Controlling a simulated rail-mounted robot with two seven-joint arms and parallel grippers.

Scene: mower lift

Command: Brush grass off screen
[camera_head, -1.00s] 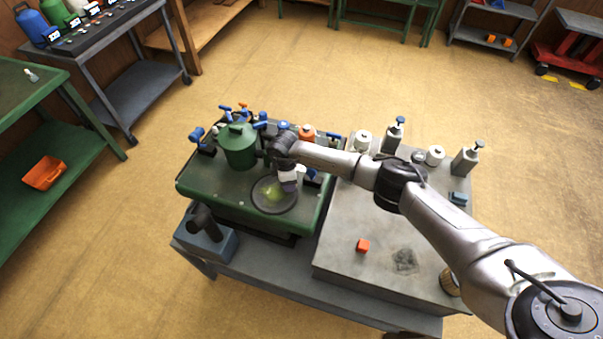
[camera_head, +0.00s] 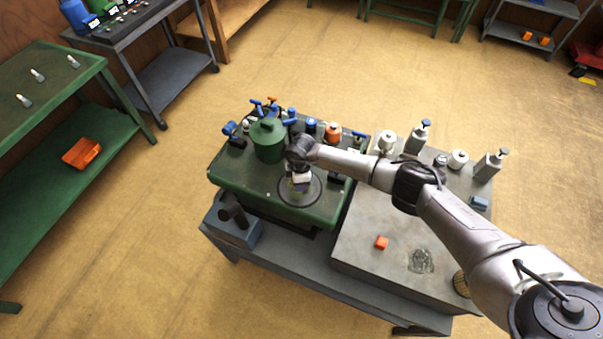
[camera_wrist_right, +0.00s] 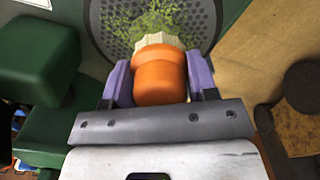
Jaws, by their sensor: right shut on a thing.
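The round dark screen (camera_head: 312,199) sits in the green mower deck (camera_head: 256,196). My right gripper (camera_head: 299,183) is above it and covers its middle. In the right wrist view, the gripper's purple fingers are shut on an orange-handled brush (camera_wrist_right: 159,78). The pale bristles point at the perforated screen (camera_wrist_right: 107,25). Yellow-green grass clippings (camera_wrist_right: 150,22) lie on the screen just beyond the bristles. I cannot tell whether the bristles touch it. My left gripper is not in view.
A green canister (camera_head: 268,142) stands close left of my right gripper. Blue-handled parts and an orange-topped part (camera_head: 333,130) crowd the deck's back. Floor at the left is clear.

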